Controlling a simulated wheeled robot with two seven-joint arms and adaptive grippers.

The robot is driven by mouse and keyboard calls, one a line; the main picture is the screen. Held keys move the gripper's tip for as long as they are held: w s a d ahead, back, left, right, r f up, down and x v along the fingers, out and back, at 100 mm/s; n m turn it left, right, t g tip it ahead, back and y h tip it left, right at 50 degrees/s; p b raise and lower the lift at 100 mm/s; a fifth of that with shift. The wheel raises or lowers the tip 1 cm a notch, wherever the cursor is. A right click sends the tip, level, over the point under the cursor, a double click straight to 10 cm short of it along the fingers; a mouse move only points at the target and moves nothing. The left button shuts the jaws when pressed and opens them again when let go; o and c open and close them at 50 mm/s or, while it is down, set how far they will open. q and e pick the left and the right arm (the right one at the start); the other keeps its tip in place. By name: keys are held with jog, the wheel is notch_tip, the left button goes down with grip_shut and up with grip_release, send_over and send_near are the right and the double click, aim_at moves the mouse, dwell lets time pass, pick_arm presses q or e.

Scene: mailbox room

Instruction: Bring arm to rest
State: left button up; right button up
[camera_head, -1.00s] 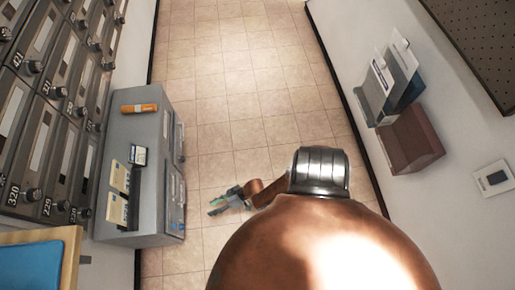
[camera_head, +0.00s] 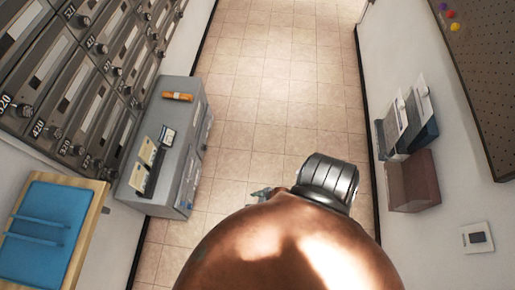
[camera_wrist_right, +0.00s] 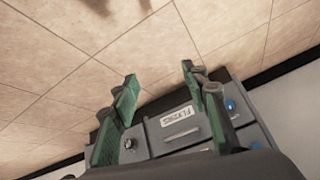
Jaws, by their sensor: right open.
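My right arm, copper coloured with a dark metal joint, fills the lower middle of the head view. My right gripper (camera_head: 262,193) is mostly hidden behind it; only a small tip shows over the floor. In the right wrist view the right gripper (camera_wrist_right: 160,76) has its two green-padded fingers spread apart, with nothing between them. Beyond them is the grey cabinet (camera_wrist_right: 160,118) with a "FLYERS" label, and I cannot tell how far away it is. My left gripper is in neither view.
The grey cabinet (camera_head: 182,115), with an orange item (camera_head: 177,97) on top, stands left against the mailboxes (camera_head: 75,75). A blue tray (camera_head: 48,225) sits at the lower left. A brown wall holder (camera_head: 412,182) is at right. The tiled floor (camera_head: 285,90) between is clear.

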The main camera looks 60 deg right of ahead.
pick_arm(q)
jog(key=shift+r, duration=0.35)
pick_arm(e)
jog(key=shift+s+d, duration=0.15)
jog(key=shift+s, duration=0.6)
